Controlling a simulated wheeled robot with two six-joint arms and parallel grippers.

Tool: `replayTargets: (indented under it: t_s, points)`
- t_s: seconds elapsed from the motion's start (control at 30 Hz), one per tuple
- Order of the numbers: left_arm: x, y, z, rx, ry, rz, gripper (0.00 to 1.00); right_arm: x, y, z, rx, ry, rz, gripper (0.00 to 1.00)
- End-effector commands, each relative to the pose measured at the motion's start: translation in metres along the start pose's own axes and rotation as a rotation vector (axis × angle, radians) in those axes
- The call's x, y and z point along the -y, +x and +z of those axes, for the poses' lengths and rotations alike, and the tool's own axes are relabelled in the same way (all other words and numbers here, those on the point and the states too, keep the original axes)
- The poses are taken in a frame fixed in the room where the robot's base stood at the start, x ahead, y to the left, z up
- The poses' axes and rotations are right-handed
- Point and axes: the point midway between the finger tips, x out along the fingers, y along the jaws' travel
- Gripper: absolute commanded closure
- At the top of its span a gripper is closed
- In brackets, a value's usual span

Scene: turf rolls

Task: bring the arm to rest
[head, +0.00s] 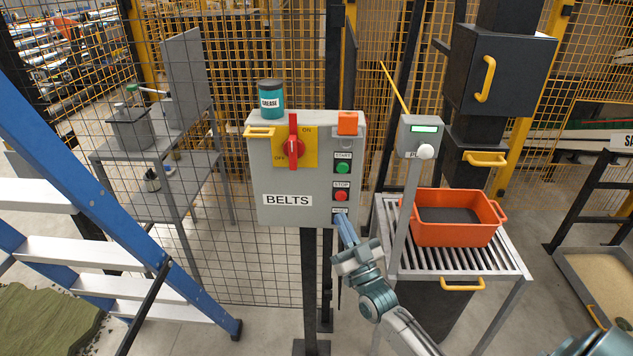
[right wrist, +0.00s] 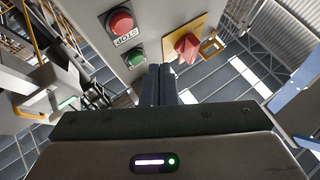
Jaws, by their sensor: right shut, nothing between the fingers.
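My right gripper (head: 345,228) is shut and empty, just in front of the lower right corner of the grey BELTS control box (head: 270,180). In the right wrist view the shut fingers (right wrist: 158,85) point toward the box, near the green START button (right wrist: 136,59) and below the red STOP button (right wrist: 120,22). Both buttons also show in the head view, green (head: 343,168) above red (head: 341,196). The red rotary switch (head: 293,148) has its handle upright on a yellow plate. I cannot tell whether the fingers touch the box. My left gripper is out of view.
A grease can (head: 271,100) stands on the box. An orange crate (head: 455,232) sits on a roller table (head: 512,262) at right, behind a post with a small display panel (head: 420,137). A blue ladder (head: 130,225) stands at left. Wire fencing is behind.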

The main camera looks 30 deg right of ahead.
Motion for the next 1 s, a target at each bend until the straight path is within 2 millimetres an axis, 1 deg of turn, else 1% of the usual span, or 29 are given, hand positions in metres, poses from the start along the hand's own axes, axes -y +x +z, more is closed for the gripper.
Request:
replayTargets:
  t_s: [0.17,0.27,0.37,0.4,0.47,0.5,0.57,0.6,0.67,0.7,0.77,0.8,0.83,0.87,0.9,0.97,1.0]
  points:
    - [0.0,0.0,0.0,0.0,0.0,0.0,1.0,0.0,0.0,0.001,0.002,0.0,0.0,1.0]
    - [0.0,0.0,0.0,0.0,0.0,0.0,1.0,-0.001,-0.007,0.014,0.038,-0.005,0.002,1.0]
    - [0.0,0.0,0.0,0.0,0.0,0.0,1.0,-0.003,-0.028,0.051,0.141,-0.016,0.006,1.0]
    - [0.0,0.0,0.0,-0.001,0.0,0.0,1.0,-0.004,-0.041,0.071,0.201,-0.022,0.009,1.0]
    - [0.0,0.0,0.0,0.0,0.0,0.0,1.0,-0.006,-0.067,0.106,0.306,-0.032,0.012,1.0]
    - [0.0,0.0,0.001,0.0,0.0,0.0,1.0,-0.007,-0.086,0.13,0.38,-0.04,0.014,1.0]
    - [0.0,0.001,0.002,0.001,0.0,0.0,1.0,-0.008,-0.12,0.163,0.494,-0.048,0.017,1.0]
    - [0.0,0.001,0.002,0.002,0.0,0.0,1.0,-0.009,-0.143,0.184,0.567,-0.054,0.018,1.0]
    - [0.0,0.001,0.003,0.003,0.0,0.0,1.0,-0.009,-0.18,0.212,0.677,-0.06,0.02,1.0]
    - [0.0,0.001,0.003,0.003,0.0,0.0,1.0,-0.009,-0.206,0.229,0.75,-0.063,0.021,1.0]
    - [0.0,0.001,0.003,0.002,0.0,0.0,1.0,-0.008,-0.246,0.252,0.857,-0.069,0.022,1.0]
    - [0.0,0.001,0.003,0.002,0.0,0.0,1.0,-0.007,-0.274,0.265,0.928,-0.071,0.023,1.0]
    - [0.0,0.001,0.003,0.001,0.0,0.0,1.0,-0.006,-0.296,0.274,0.981,-0.073,0.023,1.0]
    - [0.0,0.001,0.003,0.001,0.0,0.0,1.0,-0.005,-0.318,0.282,1.034,-0.075,0.023,1.0]
    - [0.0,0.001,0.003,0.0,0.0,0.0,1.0,-0.004,-0.347,0.291,1.105,-0.076,0.024,1.0]
    - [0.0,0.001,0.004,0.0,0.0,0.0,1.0,-0.001,-0.392,0.302,1.209,-0.079,0.023,1.0]
    - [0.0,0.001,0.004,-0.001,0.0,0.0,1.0,0.002,-0.422,0.308,1.279,-0.079,0.023,1.0]
